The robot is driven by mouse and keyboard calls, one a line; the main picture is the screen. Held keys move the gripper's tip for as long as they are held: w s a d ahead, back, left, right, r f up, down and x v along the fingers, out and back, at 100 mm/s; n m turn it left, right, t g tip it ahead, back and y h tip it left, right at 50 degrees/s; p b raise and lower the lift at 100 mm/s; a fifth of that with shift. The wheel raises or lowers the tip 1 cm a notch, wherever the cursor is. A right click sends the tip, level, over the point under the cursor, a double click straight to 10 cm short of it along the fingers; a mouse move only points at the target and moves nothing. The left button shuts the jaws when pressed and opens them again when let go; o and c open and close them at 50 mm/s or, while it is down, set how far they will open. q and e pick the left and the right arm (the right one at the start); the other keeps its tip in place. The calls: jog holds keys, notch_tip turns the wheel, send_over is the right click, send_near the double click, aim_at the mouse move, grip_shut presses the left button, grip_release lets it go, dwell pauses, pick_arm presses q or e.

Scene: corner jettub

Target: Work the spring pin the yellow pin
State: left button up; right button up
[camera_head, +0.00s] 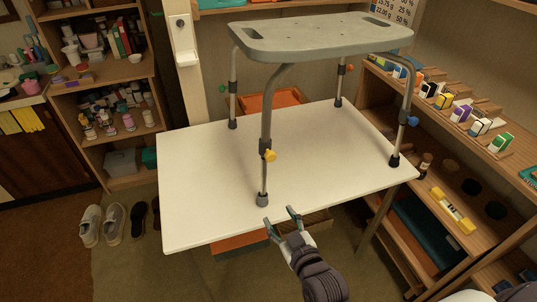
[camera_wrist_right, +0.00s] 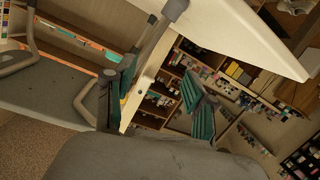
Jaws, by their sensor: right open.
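A bath stool with a grey seat (camera_head: 320,36) and metal legs stands upright on a white table (camera_head: 195,190). The yellow pin (camera_head: 270,155) sticks out to the right from a dark collar on the stool's near leg (camera_head: 265,180). My right gripper (camera_head: 280,216) is open and empty by the table's front edge, below and slightly right of the pin, apart from it. Its two green-padded fingers also show spread in the right wrist view (camera_wrist_right: 160,92). There a small yellow patch beside the left finger may be the pin; I cannot tell. My left gripper is out of view.
The other legs carry a green pin (camera_head: 223,89), an orange pin (camera_head: 349,68) and a blue pin (camera_head: 412,121). A shelf unit (camera_head: 470,130) with small boxes stands close on the right. Shelves and shoes (camera_head: 103,225) are at the left. The table's left part is clear.

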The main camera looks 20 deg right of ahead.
jog(key=t, duration=0.2)
send_near(271, 158)
jog(key=s, duration=0.3)
jog(key=w, duration=0.4)
jog(key=w+p, duration=0.1)
jog(key=w, duration=0.8)
jog(key=shift+a+f, duration=0.1)
jog(key=shift+a, duration=0.25)
jog(key=shift+w, duration=0.55)
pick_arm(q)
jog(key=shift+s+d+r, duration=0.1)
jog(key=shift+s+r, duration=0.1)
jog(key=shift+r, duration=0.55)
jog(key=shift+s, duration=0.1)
pick_arm(e)
grip_shut()
